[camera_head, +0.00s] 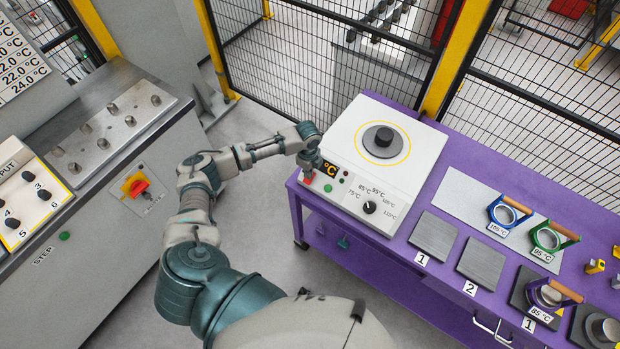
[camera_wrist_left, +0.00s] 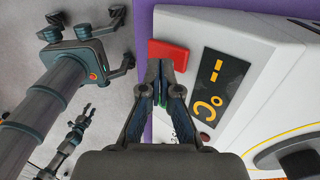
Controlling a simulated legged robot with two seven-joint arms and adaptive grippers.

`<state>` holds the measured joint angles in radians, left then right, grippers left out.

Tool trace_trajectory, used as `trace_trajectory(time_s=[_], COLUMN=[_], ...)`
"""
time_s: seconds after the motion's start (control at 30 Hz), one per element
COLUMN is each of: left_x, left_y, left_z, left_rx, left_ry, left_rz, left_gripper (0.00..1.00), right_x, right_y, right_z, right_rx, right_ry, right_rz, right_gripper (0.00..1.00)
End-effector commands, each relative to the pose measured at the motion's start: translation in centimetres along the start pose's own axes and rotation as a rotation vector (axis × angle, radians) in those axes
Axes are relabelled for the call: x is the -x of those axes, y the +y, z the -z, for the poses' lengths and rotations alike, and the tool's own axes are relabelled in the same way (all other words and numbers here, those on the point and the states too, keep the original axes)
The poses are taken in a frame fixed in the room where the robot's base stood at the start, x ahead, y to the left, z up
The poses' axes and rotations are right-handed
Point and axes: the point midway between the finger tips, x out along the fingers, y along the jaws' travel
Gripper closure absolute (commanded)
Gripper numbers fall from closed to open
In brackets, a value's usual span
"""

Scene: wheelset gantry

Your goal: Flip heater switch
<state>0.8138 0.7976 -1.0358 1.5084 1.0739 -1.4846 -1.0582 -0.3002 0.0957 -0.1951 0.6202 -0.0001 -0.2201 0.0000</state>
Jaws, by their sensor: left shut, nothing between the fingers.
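The heater (camera_head: 349,139) is a white box with a round dark hotplate (camera_head: 384,141) on the purple table. Its red switch (camera_head: 308,181) sits at the near left corner of its panel, beside a black display with orange characters. My left gripper (camera_head: 309,165) is at this corner, shut and empty. In the left wrist view, its closed fingertips (camera_wrist_left: 160,68) are right at the lower edge of the red switch (camera_wrist_left: 168,54); I cannot tell whether they touch. The display (camera_wrist_left: 213,90) is to their right. My right gripper does not show in the head view.
A black dial (camera_head: 370,207) is on the heater panel. Grey plates (camera_head: 434,236) and several handled rings lie right. A grey console (camera_head: 110,150) stands left. A mesh fence (camera_head: 290,60) is behind. A grey-teal jointed mechanism (camera_wrist_left: 85,50) in the wrist view is unclear.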

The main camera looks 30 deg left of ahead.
Motion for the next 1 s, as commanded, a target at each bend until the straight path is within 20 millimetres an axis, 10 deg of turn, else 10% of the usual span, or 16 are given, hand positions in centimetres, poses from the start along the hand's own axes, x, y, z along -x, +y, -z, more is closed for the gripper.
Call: trace_trajectory(time_s=[0.37,1.0], left_x=[-0.4,-1.5], left_y=[0.0,0.0], left_z=[0.5,0.1], left_rx=[-0.001,0.001], left_ry=[-0.005,-0.002], left_rz=[0.000,0.000], left_gripper=[1.00,1.00], right_x=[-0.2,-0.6], right_y=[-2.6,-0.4], right_z=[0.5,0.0], right_rx=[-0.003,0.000], right_ry=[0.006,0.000], right_rz=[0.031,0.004], right_gripper=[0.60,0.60])
